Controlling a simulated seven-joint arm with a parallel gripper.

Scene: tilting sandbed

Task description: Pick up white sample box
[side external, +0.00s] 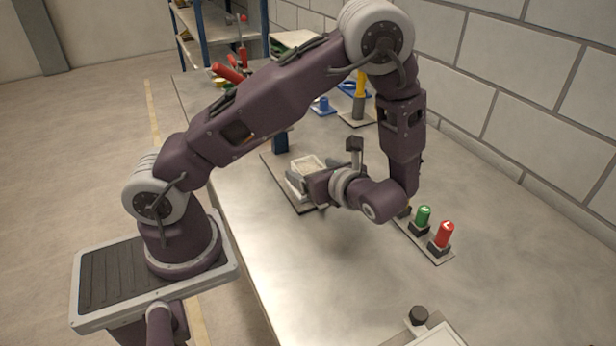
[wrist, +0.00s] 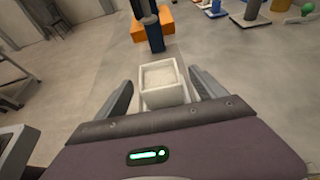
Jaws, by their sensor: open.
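The white sample box (wrist: 163,98) is a small open-topped square box with pale, sand-like fill. In the wrist view it sits between the two fingers of my gripper (wrist: 163,90), with a gap on each side. My gripper is open, and its fingers reach along both sides of the box. In the side view the white box (side external: 296,184) stands on a dark flat plate (side external: 307,208), partly hidden by my gripper (side external: 308,182). I cannot tell whether a finger touches it.
A dark blue post (wrist: 154,36) stands just beyond the box, with an orange block (wrist: 153,25) behind it. Green (side external: 423,216) and red (side external: 444,234) capped pieces stand on a strip at the right.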

